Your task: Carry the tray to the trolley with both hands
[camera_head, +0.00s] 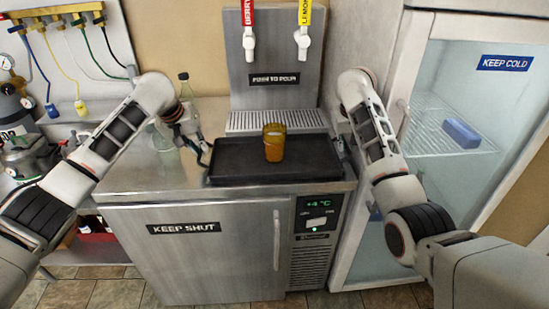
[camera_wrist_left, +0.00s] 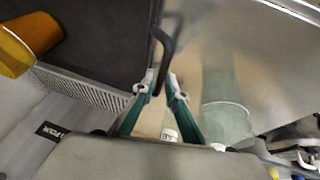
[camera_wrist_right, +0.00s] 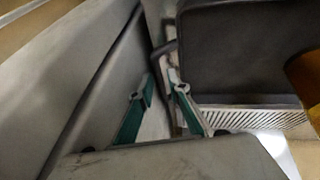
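The black tray (camera_head: 235,172) lies flat on the steel counter in front of the tap tower, with an amber cup (camera_head: 274,146) standing on it. The tray also shows in the left wrist view (camera_wrist_left: 100,40) and the right wrist view (camera_wrist_right: 240,55). My left gripper (camera_wrist_left: 160,86) is at the tray's left end, its fingers open on either side of the black loop handle (camera_wrist_left: 166,42). My right gripper (camera_wrist_right: 162,82) is at the right end, its fingers apart around the other handle (camera_wrist_right: 158,58). In the head view the right fingers are mostly hidden by my arm. No trolley is in view.
A glass bottle (camera_head: 186,88) and a clear glass vessel (camera_head: 163,137) stand left of the tray. The tap tower (camera_head: 275,60) and its drip grille (camera_head: 240,122) are behind it. A glass-door fridge (camera_head: 455,110) stands close on the right. The floor (camera_head: 115,293) shows in front.

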